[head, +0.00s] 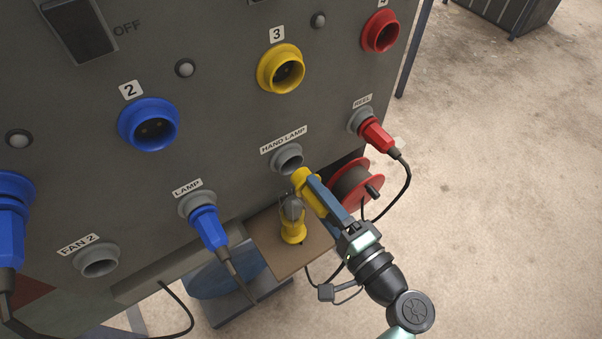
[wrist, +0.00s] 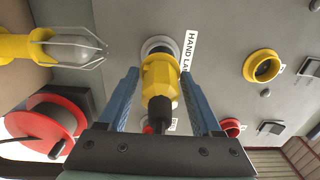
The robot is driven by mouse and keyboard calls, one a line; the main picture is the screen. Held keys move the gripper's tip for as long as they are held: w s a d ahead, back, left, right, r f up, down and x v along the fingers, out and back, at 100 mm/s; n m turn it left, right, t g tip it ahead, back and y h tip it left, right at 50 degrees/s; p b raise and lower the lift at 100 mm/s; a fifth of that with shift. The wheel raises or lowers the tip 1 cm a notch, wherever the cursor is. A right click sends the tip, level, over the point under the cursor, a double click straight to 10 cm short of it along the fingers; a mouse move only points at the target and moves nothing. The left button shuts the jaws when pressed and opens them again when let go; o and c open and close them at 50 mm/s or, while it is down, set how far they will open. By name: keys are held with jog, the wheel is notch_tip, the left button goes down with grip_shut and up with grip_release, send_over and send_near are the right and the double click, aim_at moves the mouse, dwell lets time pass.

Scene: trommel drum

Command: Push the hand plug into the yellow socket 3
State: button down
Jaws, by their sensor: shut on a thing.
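The yellow hand plug (head: 306,183) is between the blue fingers of my gripper (head: 318,193), just below the grey HAND LAMP holder (head: 289,159). In the wrist view, the plug (wrist: 157,77) points at the grey holder ring (wrist: 158,44), its black cable end toward my gripper (wrist: 160,82), which is shut on it. I cannot tell whether the plug's front is inside the ring or just clear of it. The yellow socket 3 (head: 281,69) is higher on the grey panel, open and empty. It also shows at right in the wrist view (wrist: 263,67).
The caged yellow hand lamp (head: 293,228) stands on a small shelf (head: 265,247) close left of my gripper. A red cable reel (head: 357,184) is just right. A red plug (head: 375,134) and blue plug (head: 209,228) sit in grey holders. Blue socket 2 (head: 148,124) is empty.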

aim_at(338, 224)
jog(key=shift+s+d, duration=0.45)
jog(key=shift+s, duration=0.15)
jog(key=shift+s, duration=0.1)
jog(key=shift+v, duration=2.45)
